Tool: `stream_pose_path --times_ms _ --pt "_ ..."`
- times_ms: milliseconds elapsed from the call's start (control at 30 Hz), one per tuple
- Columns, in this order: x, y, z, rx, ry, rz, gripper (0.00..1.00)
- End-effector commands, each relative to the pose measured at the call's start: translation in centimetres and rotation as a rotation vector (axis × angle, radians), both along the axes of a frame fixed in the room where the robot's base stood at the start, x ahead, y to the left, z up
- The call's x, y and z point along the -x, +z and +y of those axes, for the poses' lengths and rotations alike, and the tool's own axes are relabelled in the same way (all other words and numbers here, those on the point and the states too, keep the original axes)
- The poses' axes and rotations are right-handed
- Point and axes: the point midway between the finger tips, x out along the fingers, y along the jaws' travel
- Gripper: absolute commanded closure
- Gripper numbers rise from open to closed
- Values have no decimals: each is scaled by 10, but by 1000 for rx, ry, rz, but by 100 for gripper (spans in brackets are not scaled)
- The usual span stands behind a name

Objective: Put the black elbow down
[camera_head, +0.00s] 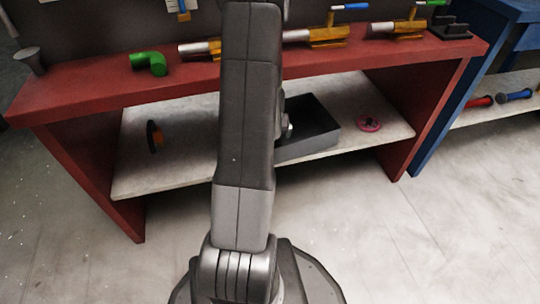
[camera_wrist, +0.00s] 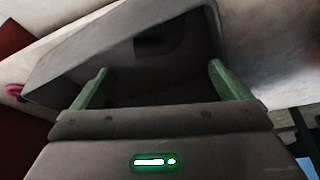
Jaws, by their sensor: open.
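My gripper (camera_wrist: 159,68) is open in the wrist view, its two green fingers apart with nothing held between them. It points into a dark grey bin (camera_wrist: 75,58), whose walls surround the space ahead of the fingers. A dark rounded shape (camera_wrist: 172,38) lies inside the bin, probably the black elbow, but shadow hides its outline. In the head view the bin (camera_head: 308,149) stands on the lower shelf, partly behind my arm. My gripper is mostly hidden there.
The red bench (camera_head: 95,94) has a green elbow (camera_head: 149,61) and several brass-and-steel fittings on top. Its pale lower shelf (camera_head: 185,150) also holds a pink ring (camera_head: 369,123) and an orange-and-black item (camera_head: 154,136). A blue bench (camera_head: 453,105) adjoins at right.

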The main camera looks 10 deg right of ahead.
Motion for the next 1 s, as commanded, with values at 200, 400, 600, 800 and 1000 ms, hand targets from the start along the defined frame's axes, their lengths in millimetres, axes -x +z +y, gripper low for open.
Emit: stream_pose_path --times_ms 200,400,600,800,1000 --pt "34 -6 8 0 0 -2 3" --pt "67 -5 16 0 0 -1 3" --pt "89 -3 21 0 0 -1 3" --pt "97 -2 23 1 1 -1 3" --pt "98 -1 23 0 1 0 3"
